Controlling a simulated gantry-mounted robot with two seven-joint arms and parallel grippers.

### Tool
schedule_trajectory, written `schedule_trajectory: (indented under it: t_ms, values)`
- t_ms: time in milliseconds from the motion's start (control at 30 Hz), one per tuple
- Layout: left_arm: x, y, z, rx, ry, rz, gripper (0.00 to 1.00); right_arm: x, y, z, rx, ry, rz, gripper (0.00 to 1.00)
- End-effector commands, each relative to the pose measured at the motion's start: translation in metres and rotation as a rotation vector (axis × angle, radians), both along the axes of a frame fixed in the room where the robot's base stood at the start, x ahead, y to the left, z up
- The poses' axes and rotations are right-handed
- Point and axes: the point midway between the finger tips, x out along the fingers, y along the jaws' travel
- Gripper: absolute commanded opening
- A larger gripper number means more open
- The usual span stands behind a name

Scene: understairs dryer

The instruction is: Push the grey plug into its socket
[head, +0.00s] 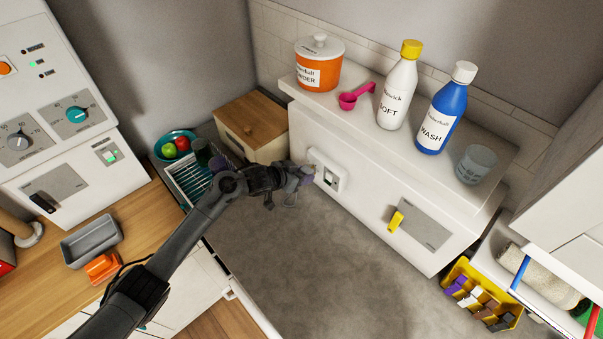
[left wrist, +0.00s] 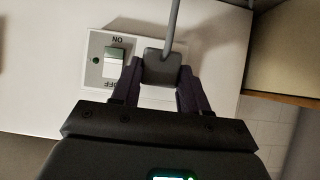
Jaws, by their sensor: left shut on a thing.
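My left gripper (left wrist: 161,84) is shut on the grey plug (left wrist: 162,66) in the left wrist view. A grey cable rises from the plug toward the top of that view. In the head view my left gripper (head: 300,179) is close to the white socket plate (head: 328,174) on the front of the white unit. The plate also shows in the left wrist view (left wrist: 97,78), with a switch (left wrist: 115,57) marked ON and OFF. The plug is beside the switch, over the plate's other side. The gripper hides the socket holes, and I cannot tell whether the plug touches the plate. My right gripper is out of view.
A wooden-topped bread bin (head: 243,118) stands just left of the unit. A teal bowl (head: 172,147) and a dish rack (head: 187,182) are near my left arm. Bottles and an orange tub (head: 318,68) stand on the unit. The grey worktop (head: 300,260) in front is clear.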

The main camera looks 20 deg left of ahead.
Motion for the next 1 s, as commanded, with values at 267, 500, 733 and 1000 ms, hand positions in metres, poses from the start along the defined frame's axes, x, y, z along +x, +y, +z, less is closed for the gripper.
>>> schedule_trajectory:
  t_ms: [267, 500, 733, 1000]
  values:
    - [0.0000, -0.0001, -0.0001, 0.000, 0.000, 0.000, 0.14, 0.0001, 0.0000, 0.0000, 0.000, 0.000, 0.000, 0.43]
    - [0.0001, 0.0000, 0.0001, 0.000, 0.000, 0.000, 0.14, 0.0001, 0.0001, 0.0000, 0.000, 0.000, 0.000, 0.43]
    - [-0.0001, -0.0001, 0.0009, 0.000, 0.000, 0.000, 0.14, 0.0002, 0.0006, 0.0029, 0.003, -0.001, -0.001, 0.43]
    - [-0.0001, -0.0002, 0.0001, 0.000, 0.000, 0.000, 0.14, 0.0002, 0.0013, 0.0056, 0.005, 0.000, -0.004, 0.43]
